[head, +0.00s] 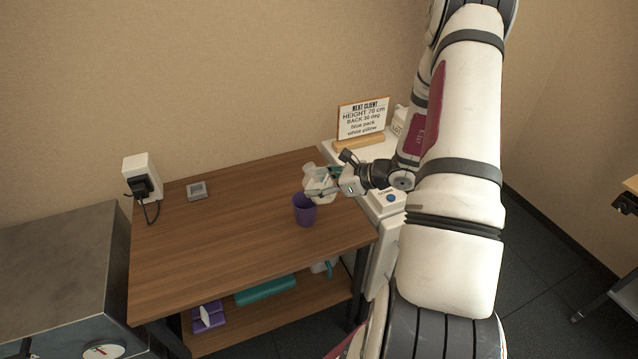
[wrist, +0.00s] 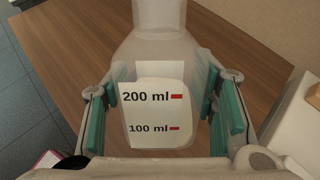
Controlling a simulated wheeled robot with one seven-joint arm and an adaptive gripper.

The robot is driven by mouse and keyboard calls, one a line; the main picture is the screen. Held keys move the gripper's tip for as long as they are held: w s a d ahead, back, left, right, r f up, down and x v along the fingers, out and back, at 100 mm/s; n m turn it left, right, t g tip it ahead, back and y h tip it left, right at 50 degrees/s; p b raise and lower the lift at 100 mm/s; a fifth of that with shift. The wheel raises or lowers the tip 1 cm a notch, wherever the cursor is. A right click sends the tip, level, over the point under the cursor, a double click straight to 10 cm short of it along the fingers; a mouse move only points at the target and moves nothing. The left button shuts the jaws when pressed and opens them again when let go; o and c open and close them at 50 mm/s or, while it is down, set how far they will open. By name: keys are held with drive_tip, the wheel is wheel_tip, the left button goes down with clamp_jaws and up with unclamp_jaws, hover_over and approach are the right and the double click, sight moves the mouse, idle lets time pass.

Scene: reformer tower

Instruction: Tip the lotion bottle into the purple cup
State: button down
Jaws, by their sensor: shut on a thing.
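My gripper (head: 322,184) is shut on a translucent whitish bottle (head: 318,190), which I take to be the lotion bottle. In the wrist view, the bottle (wrist: 160,60) stands between the teal finger pads of my gripper (wrist: 160,110). A pale label on it reads 200 ml and 100 ml, each with a red mark. The purple cup (head: 305,212) stands upright on the wooden table (head: 230,235), and the bottle is close behind and right of its rim. I cannot tell how far the bottle is tilted or whether it touches the cup. The cup does not show in the wrist view.
A sign (head: 362,118) stands on a white unit (head: 345,150) behind right, with a partly hidden container (head: 399,120) labelled "LOT" beside it. A small grey box (head: 197,190) lies at the table's back left. A teal block (head: 265,290) is on the lower shelf. The table's left half is mostly clear.

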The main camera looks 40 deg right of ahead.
drive_tip(key=shift+s+d+g+h, duration=0.2)
drive_tip(key=shift+g+h, duration=0.2)
drive_tip(key=shift+g, duration=0.1)
drive_tip(key=shift+r, duration=0.1)
drive_tip(key=shift+s+g+p, duration=0.1)
drive_tip(key=shift+g+p, duration=0.2)
drive_tip(key=shift+g, duration=0.2)
drive_tip(key=shift+d, duration=0.1)
drive_tip(key=shift+s+d+g+h, duration=0.1)
drive_tip(key=shift+s+g+h, duration=0.1)
drive_tip(key=shift+g+h, duration=0.3)
